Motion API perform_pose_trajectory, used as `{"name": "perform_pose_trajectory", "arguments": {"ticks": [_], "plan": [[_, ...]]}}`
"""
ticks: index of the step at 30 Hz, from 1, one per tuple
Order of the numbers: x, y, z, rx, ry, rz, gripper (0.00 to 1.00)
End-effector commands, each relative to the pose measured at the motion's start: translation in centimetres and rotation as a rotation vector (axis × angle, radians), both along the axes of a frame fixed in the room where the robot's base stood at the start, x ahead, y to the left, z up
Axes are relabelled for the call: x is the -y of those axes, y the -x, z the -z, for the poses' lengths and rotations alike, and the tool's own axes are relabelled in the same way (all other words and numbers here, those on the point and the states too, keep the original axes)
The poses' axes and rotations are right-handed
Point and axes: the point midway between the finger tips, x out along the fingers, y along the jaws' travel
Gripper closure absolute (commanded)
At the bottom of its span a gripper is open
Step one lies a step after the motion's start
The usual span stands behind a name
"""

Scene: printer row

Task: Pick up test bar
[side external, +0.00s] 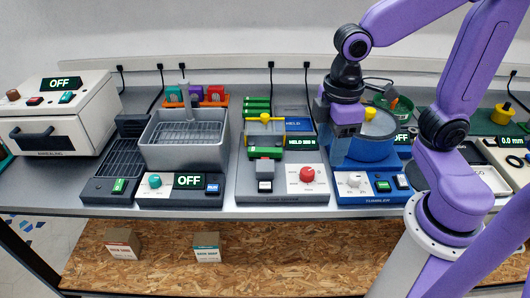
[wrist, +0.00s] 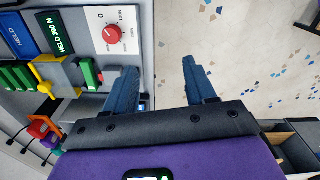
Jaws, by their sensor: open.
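A green bar (side external: 265,152), likely the test bar, lies at the front of the grey load-control machine (side external: 250,186), below a yellow clamp part (side external: 265,118). It also shows in the wrist view (wrist: 87,74), left of my fingers. Several similar green bars (side external: 257,104) are stacked behind it, and they also show at the left of the wrist view (wrist: 14,76).
The blue tumbler (side external: 373,152) stands right of the load machine. A grey bath (side external: 185,140) with an OFF panel and a white annealing oven (side external: 88,110) stand to the left. The red dial (side external: 307,174) sits on the load machine. Two small boxes (side external: 206,247) are on the shelf below.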

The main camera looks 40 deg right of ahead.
Motion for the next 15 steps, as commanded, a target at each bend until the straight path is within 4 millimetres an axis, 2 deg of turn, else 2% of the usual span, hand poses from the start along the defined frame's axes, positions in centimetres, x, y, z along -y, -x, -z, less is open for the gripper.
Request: {"name": "perform_pose_trajectory", "arguments": {"ticks": [1, 7, 15], "plan": [[-0.4, -1.9, -0.2, -0.002, 0.004, 0.025, 0.45], [-0.8, -9.2, -0.9, -0.005, 0.009, 0.104, 0.45], [1.5, -18.6, -1.0, -0.012, 0.014, 0.207, 0.45]]}}
